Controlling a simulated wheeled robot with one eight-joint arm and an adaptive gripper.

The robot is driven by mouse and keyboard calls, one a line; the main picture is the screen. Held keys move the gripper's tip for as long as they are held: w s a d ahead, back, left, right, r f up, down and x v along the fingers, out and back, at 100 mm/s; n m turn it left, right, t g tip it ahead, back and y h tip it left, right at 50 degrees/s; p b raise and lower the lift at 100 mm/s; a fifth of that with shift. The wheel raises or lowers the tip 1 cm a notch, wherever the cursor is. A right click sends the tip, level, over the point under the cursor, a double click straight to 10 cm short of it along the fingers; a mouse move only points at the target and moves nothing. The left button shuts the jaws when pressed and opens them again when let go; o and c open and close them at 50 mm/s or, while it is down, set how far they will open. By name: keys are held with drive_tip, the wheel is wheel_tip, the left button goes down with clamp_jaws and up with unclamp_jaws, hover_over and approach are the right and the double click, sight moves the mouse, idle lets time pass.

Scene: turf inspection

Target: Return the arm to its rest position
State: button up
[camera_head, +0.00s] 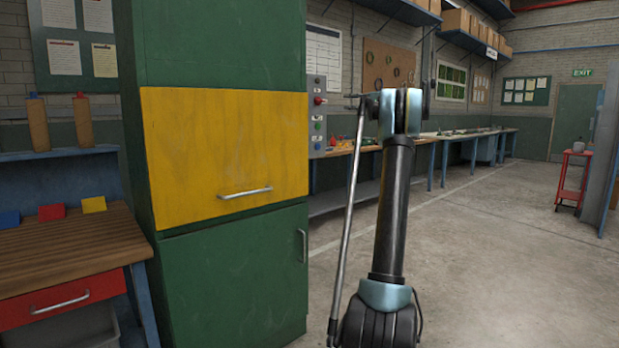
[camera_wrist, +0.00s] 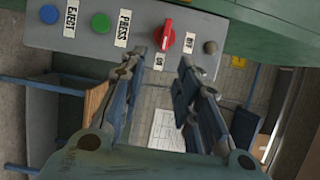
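My gripper is not seen in the head view. In the wrist view my gripper (camera_wrist: 158,70) shows from behind, its two blue-grey fingers apart with a gap between them and nothing held. Beyond the fingertips is a grey control panel (camera_wrist: 75,42) with a blue EJECT button (camera_wrist: 49,14), a green PRESS button (camera_wrist: 101,22) and a red ON/OFF knob (camera_wrist: 166,37). I cannot tell whether the fingers touch the panel.
The tall green cabinet (camera_head: 250,275) with a yellow door (camera_head: 225,150) stands close on the left. A wooden workbench (camera_head: 60,250) is left of it. A long bench (camera_head: 345,150) runs along the back wall. A red cart (camera_head: 572,180) stands at right. The floor (camera_head: 500,260) at right is clear.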

drive_tip(key=s+a+f+n+g+h, duration=0.1)
drive_tip(key=s+a+f+g+h, duration=0.15)
drive_tip(key=s+a, duration=0.4)
drive_tip(key=s+a+f+n+g+h, duration=0.1)
drive_tip(key=s+a+f, duration=0.3)
drive_tip(key=s+a, duration=0.3)
drive_tip(key=s+a+f+n+g+h, duration=0.1)
drive_tip(key=s+a+f+h, duration=0.1)
drive_tip(key=s+f, duration=0.6)
drive_tip(key=s+a+f+g+h, duration=0.1)
drive_tip(key=s+a+f+h, duration=0.3)
drive_tip(key=s, duration=0.8)
drive_tip(key=s+d+f+n+h, duration=0.1)
drive_tip(key=s+d+f+h, duration=0.2)
drive_tip(key=s+f, duration=1.4)
drive_tip(key=s+d+f+n+g+h, duration=0.1)
drive_tip(key=s+d+f+n+h, duration=0.1)
drive_tip(key=s+f, duration=1.4)
drive_tip(key=d+f+h, duration=0.1)
drive_tip(key=d, duration=0.1)
drive_tip(key=shift+s+d+n, duration=0.3)
drive_tip(key=shift+s+d, duration=0.05)
drive_tip(key=shift+w+f+g, duration=0.1)
drive_tip(key=shift+g, duration=0.15)
drive_tip(key=shift+w+f, duration=0.15)
drive_tip(key=shift+w, duration=0.2)
